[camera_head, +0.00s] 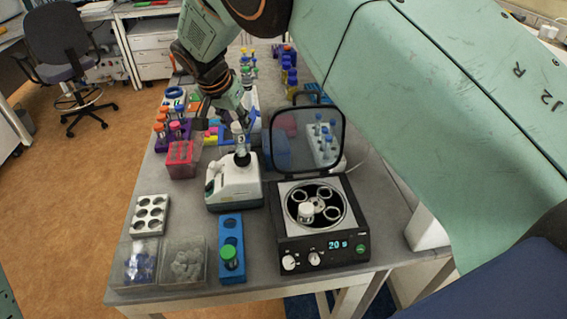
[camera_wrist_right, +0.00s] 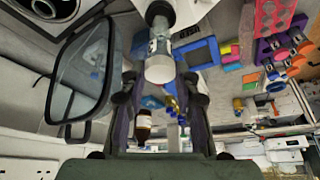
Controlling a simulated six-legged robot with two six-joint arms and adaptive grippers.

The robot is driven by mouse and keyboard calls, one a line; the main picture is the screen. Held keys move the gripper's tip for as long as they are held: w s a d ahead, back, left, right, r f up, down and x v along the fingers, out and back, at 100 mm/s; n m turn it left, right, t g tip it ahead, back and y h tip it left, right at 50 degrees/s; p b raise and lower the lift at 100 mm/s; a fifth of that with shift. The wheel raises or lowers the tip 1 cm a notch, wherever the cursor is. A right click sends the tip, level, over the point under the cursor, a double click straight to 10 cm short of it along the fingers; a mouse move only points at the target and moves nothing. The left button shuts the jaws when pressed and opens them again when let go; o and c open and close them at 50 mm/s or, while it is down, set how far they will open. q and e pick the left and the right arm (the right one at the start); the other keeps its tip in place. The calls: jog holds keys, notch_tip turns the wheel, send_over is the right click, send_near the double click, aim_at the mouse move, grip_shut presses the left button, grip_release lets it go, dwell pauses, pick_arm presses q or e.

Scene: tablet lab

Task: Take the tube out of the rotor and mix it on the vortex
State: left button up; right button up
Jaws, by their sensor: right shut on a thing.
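My right gripper (camera_head: 228,108) is shut on a clear tube (camera_head: 239,139) with a whitish cap and a label that reads 3. It holds the tube roughly upright over the dark cup on top of the white vortex mixer (camera_head: 233,187). The tube's lower end appears at the cup; I cannot tell how firmly it presses. In the right wrist view the tube (camera_wrist_right: 160,50) sits between the fingers. The centrifuge (camera_head: 320,258) has its lid up. Its rotor (camera_head: 325,205) shows one white-capped tube (camera_head: 305,212) and open holes. My left gripper is out of view.
A blue rack (camera_head: 230,268) with a green-capped tube (camera_head: 229,257) stands in front of the mixer. Clear boxes (camera_head: 184,262) and a white rack (camera_head: 151,214) are to its left. The raised lid (camera_head: 307,140) stands close right of the tube. Coloured racks fill the back.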

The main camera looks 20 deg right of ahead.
jog(key=shift+f, duration=0.15)
dwell(0.5)
jog(key=shift+f+b, duration=0.35)
jog(key=shift+b, duration=0.05)
jog(key=shift+s+f+b, duration=0.1)
jog(key=shift+f+b, duration=0.55)
jog(key=shift+f, duration=0.2)
dwell(2.8)
dwell(1.7)
jog(key=shift+r+p, duration=0.5)
jog(key=shift+r, duration=0.2)
jog(key=shift+c, duration=0.4)
jog(key=shift+r+p, duration=1.2)
jog(key=shift+r, duration=0.7)
